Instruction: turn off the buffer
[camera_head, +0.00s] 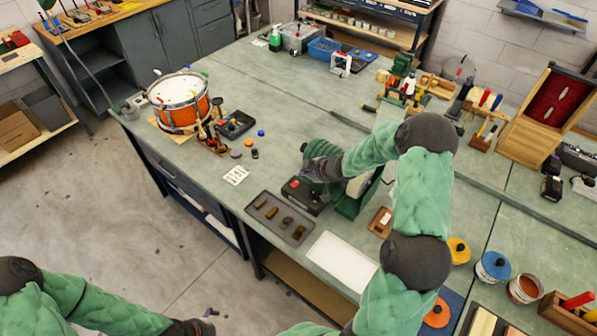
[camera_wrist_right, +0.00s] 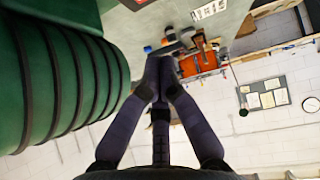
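The buffer is a green machine on the bench, with a ribbed motor housing (camera_head: 318,149) and a green base (camera_head: 352,203) partly hidden behind my right arm. The ribbed housing fills the left of the right wrist view (camera_wrist_right: 62,80). A dark box with a red part (camera_head: 304,194) sits at its front; whether its switch is on or off is too small to tell. My right gripper (camera_head: 311,172) is just above this box, beside the housing. Its fingers meet in the wrist view (camera_wrist_right: 158,68), with nothing visible held. My left gripper (camera_head: 208,319) is low over the floor, its fingers unclear.
A dark tray with small bars (camera_head: 261,220) and a white tray (camera_head: 341,262) lie along the front edge. An orange drum (camera_head: 181,115) and a tool holder (camera_head: 215,147) stand left. Tools and a wooden cabinet (camera_head: 545,120) crowd the right. The bench behind the buffer is fairly clear.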

